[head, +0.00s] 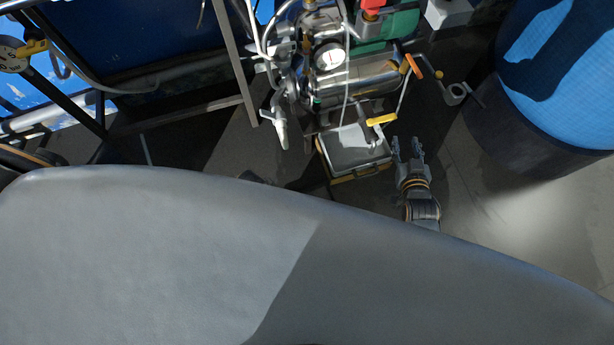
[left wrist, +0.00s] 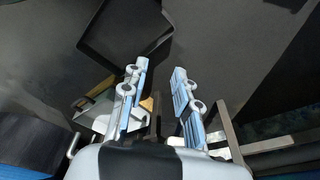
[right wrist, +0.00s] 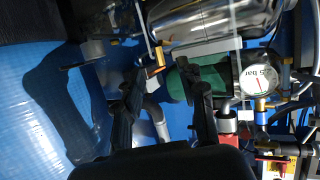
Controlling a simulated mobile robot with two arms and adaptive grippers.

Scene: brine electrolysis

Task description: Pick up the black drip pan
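The black drip pan (left wrist: 128,32) shows in the left wrist view as a shallow, dark square tray with a raised rim, lying on the dark floor beyond the fingertips. My left gripper (left wrist: 157,72) is open and empty, with the pan ahead of it and to the upper left, apart from it. In the head view I cannot make out the pan or the left gripper clearly; a grey body part of mine covers much of the foreground. My right gripper (head: 408,145) is open and empty, right of a grey-topped, yellow-edged box; it also shows in the right wrist view (right wrist: 165,85).
The yellow-edged box (head: 355,150) stands below a metal cylinder (head: 360,80) with a gauge, valves and hoses. A large blue drum (head: 555,70) stands at the right. A metal frame (head: 237,60) rises at the left. Bare floor lies between the right gripper and the drum.

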